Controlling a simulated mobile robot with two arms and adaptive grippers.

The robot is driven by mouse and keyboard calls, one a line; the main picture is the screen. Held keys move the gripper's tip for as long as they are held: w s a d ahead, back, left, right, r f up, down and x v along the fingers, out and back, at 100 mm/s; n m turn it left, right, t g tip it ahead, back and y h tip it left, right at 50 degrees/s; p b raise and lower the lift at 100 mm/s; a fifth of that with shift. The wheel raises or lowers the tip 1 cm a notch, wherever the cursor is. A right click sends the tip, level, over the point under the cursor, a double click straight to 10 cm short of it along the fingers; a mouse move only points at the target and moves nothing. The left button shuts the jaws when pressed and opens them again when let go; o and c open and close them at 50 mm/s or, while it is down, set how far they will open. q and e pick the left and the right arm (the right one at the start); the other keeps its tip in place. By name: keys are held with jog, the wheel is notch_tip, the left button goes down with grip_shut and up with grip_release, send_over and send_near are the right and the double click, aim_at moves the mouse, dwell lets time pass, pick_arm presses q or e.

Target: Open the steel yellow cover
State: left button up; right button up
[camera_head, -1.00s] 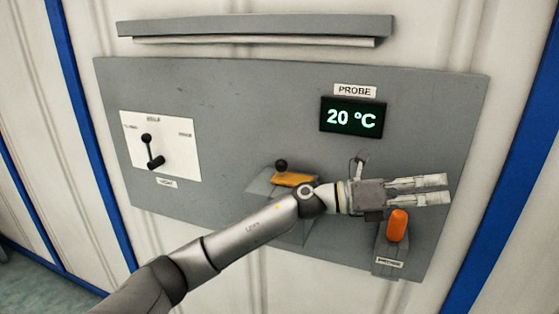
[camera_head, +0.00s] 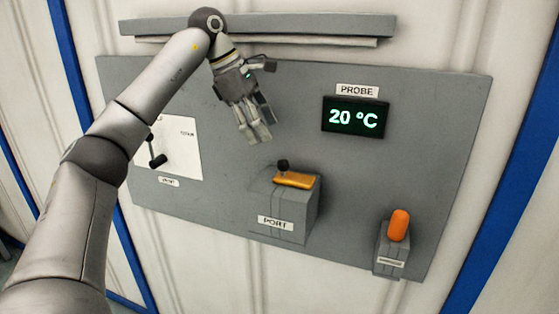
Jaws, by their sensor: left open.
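The yellow cover (camera_head: 297,181) lies flat on top of a grey box labelled PORT (camera_head: 290,212), below the middle of the wall panel. A black ball knob (camera_head: 282,164) stands up at its left rear. The cover looks shut. My left gripper (camera_head: 256,134) is open and empty, above and to the left of the cover, with its fingers pointing down. It does not touch the cover or the box. My right gripper is not in view.
The grey panel (camera_head: 430,160) carries a PROBE display (camera_head: 356,116) reading 20 °C and an orange handle (camera_head: 399,225) at lower right. A white plate (camera_head: 185,150) with a black lever is partly behind my arm. A grey ledge (camera_head: 320,25) runs above.

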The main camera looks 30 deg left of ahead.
aim_at(280, 161)
pick_arm(q)
jog(key=p+x, duration=0.2)
jog(key=x, duration=0.8)
jog(key=shift+w+d+f, duration=0.2)
jog(key=shift+f, duration=0.1)
grip_shut()
